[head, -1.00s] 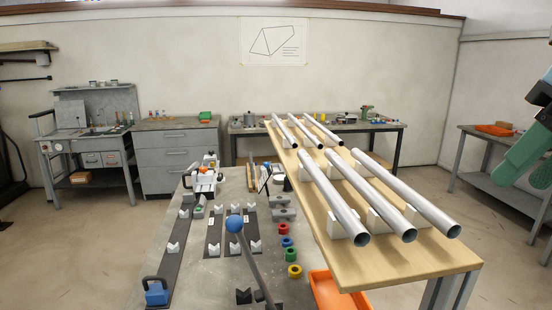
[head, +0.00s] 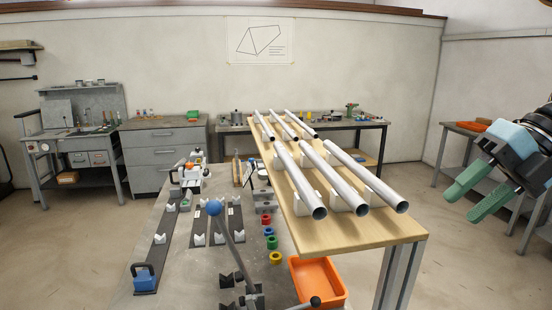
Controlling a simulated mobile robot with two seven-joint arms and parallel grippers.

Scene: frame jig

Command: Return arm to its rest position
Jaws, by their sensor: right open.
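My right gripper (head: 467,201) shows at the right edge of the head view, with two green fingers spread apart and nothing between them. It hangs in the air to the right of the wooden bench (head: 400,232), apart from it. Its arm is mostly out of the picture. My left gripper does not show. Several silver tubes (head: 340,177) lie on white supports on the wooden bench.
A grey jig table (head: 180,270) with white V-blocks, coloured rings (head: 272,242) and a blue-knobbed lever (head: 214,207) stands left of the bench. An orange tray (head: 320,276) sits near the bench's front. Side tables line the walls. Open floor lies right of the bench.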

